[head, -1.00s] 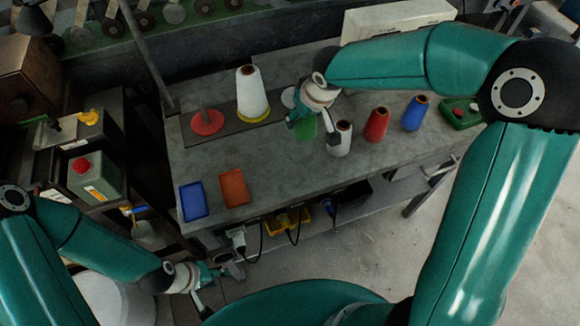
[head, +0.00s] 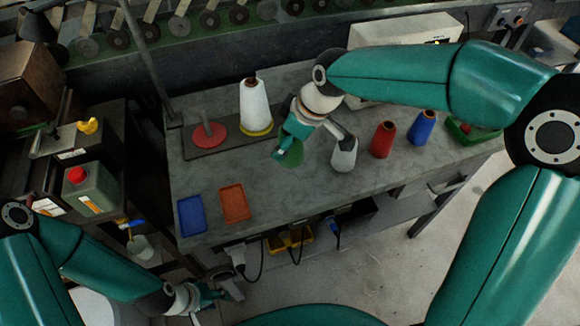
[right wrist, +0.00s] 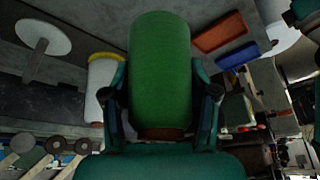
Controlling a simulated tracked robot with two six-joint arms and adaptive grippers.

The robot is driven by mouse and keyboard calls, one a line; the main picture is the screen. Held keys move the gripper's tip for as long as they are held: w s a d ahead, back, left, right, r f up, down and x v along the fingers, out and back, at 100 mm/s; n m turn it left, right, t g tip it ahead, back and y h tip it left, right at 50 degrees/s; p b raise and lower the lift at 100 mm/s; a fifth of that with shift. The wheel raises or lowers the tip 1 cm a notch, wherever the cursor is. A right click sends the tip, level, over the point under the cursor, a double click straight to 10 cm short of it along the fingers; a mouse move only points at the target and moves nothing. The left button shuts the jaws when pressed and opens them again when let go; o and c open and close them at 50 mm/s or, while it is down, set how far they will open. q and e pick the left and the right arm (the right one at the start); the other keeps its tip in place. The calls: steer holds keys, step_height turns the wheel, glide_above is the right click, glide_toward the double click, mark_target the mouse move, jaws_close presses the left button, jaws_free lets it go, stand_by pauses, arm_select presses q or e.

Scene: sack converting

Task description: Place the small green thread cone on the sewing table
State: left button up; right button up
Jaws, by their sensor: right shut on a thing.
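The green thread cone (head: 292,154) is held by my right gripper (head: 314,140) over the middle of the grey sewing table (head: 285,195), left of the grey-white cone (head: 344,155). In the right wrist view the green cone (right wrist: 160,70) fills the space between the two fingers, which are shut on its sides. I cannot tell whether it touches the table top. My left gripper (head: 214,296) is low in front of the table, beside its front left legs, open and empty.
A red cone (head: 383,140) and a blue cone (head: 422,128) stand at the right. Blue (head: 192,215) and orange (head: 234,204) trays lie front left. The table's front middle is bare.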

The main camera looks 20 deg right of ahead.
mark_target(302, 151)
step_height(302, 151, down, 10)
steer(key=shift+r, duration=0.25)
stand_by(0.3)
steer(key=o, duration=1.3)
steer(key=v, duration=1.2)
